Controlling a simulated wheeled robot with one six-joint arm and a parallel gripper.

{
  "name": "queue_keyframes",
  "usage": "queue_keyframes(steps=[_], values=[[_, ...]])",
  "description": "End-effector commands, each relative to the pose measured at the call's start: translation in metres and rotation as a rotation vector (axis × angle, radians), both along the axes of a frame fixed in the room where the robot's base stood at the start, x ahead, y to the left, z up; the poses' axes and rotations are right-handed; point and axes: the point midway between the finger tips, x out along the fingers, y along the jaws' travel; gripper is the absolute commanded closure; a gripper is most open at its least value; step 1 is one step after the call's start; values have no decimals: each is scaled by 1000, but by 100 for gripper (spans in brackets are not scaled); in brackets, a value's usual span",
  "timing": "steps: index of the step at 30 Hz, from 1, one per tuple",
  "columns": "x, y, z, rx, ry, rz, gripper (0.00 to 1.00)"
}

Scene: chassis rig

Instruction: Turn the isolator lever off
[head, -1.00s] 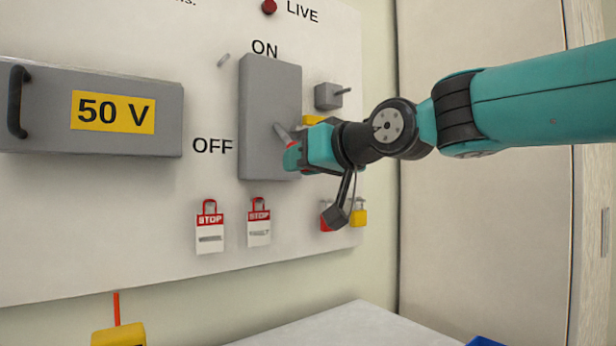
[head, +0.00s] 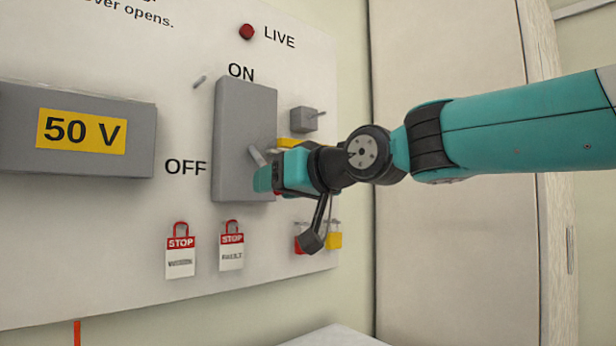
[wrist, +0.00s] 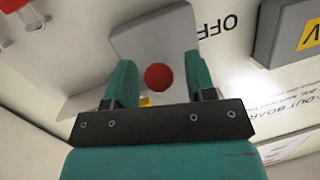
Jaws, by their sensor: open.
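The isolator is a grey upright box (head: 232,135) on the white board, with ON above it and OFF to its left. Its grey lever (head: 257,157) shows as a short slanted stub beside my gripper (head: 264,178); its end is hidden there. In the wrist view a red knob (wrist: 158,77) lies between the two teal fingers of my gripper (wrist: 158,82), with the grey isolator box (wrist: 155,40) behind it. The fingers are apart, with gaps showing on both sides of the knob.
A grey case marked 50 V (head: 80,130) sits left on the board. Two STOP tags (head: 181,257) hang below the isolator. A small grey switch (head: 304,119) and red and yellow padlocks (head: 334,240) are right of it. A red LIVE lamp (head: 246,32) is above.

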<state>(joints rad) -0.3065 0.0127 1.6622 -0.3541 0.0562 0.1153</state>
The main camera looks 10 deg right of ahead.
Motion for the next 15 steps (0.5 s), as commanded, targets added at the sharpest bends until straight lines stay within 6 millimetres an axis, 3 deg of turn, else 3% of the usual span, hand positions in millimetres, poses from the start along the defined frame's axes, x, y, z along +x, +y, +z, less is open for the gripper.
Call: queue_keyframes(steps=[5,15], values=[[-24,-20,5,0,-3,-4,49],[-90,-73,14,0,-4,-6,49]])
